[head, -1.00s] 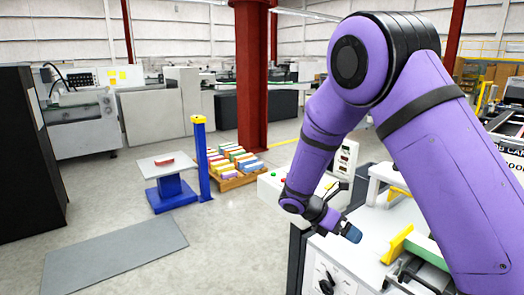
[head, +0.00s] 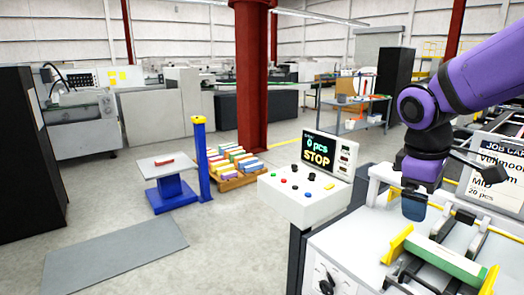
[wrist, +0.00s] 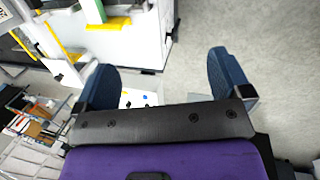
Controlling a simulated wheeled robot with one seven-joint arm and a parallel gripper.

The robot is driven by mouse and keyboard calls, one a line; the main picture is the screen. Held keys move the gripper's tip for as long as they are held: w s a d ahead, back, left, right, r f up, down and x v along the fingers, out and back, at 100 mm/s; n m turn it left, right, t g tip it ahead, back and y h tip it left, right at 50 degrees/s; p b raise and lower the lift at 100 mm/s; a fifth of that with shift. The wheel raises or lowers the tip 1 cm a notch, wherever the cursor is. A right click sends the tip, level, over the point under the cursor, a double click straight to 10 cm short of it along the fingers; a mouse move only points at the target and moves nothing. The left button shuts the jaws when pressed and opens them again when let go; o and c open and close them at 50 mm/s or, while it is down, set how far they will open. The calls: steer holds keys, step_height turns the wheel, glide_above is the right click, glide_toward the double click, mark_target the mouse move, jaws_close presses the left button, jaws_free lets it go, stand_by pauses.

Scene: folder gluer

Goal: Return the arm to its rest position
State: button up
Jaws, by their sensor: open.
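My purple arm (head: 490,70) reaches in from the right edge in the head view, bent at the elbow with the forearm short and pointing down. My gripper (head: 413,205) hangs above the white machine table at the right. In the wrist view my gripper (wrist: 170,85) shows two blue fingers spread wide apart with nothing between them. The fingertips look clear of any surface, though the exact height is hard to tell.
The control box (head: 305,195) with a screen reading "0 pcs STOP" stands left of my gripper. Yellow guides (head: 398,245) and a green-and-white piece (head: 445,255) are below it. A job card (head: 495,170) stands behind. The floor at left is open around a grey mat (head: 115,258).

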steer(key=s+r+m+t+y, duration=0.2)
steer(key=s+r+m+t, duration=0.2)
steer(key=s+m, duration=0.4)
steer(key=shift+s+r+y, duration=0.4)
steer(key=shift+s+r, duration=0.15)
steer(key=shift+s, duration=2.15)
